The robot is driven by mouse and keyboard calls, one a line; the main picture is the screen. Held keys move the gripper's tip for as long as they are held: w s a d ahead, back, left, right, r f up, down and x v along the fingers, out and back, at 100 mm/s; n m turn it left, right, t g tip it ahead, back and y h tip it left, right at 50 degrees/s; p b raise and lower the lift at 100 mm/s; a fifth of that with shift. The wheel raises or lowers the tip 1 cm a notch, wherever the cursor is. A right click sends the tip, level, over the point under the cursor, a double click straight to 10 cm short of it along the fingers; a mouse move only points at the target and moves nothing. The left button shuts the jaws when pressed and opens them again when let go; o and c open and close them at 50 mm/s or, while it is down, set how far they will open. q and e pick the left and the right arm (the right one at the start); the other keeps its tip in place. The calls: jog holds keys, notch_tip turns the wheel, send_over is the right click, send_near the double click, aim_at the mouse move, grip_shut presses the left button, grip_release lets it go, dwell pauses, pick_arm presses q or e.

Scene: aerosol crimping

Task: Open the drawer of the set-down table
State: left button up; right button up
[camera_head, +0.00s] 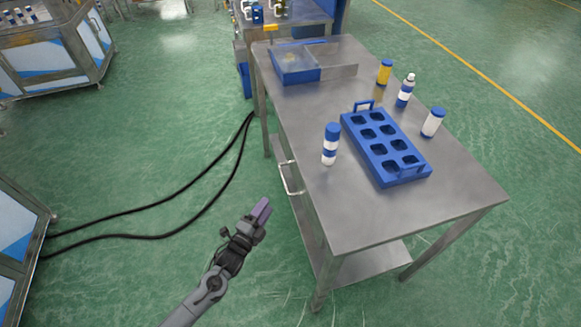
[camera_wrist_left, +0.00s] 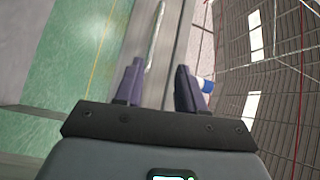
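The steel set-down table (camera_head: 450,195) stands right of centre in the head view. Its drawer handle (camera_head: 290,180), a thin pale bar, sticks out from the left side below the tabletop. My left gripper (camera_head: 262,210) is to the left of and nearer than the handle, apart from it. In the left wrist view its two purple fingers (camera_wrist_left: 158,84) are spread with nothing between the tips. The handle (camera_wrist_left: 155,40) shows there as a bar beyond the fingertips, lined up with the gap. The drawer appears closed, its front seen only at a steep angle. My right gripper is not in view.
On the tabletop are a blue rack with empty pockets (camera_head: 383,150), a blue-and-white can (camera_head: 331,145), several other cans, and a blue bin (camera_head: 296,68) at the far end. Black cables (camera_head: 160,208) lie on the green floor. The floor left of the table is otherwise clear.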

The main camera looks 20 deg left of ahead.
aim_at(284, 177)
pick_arm(q)
jog(key=shift+t+h, duration=0.3)
jog(key=shift+t, duration=0.1)
jog(key=shift+w+a+f+b+x, duration=0.15)
jog(key=shift+f+b+x, duration=0.25)
jog(key=shift+b+x, duration=1.55)
jog(key=shift+a+f+b+x, duration=0.1)
jog(key=shift+f+b+x, duration=0.65)
jog(key=shift+x, duration=2)
jog(key=shift+w+a+f+b+x, duration=0.1)
jog(key=shift+a+b+x, duration=0.05)
jog(key=shift+b+x, duration=1.9)
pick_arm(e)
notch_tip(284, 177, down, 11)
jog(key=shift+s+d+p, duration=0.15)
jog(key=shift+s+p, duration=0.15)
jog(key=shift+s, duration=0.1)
pick_arm(q)
jog(key=shift+w, duration=0.25)
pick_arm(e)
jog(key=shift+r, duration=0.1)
pick_arm(q)
grip_shut()
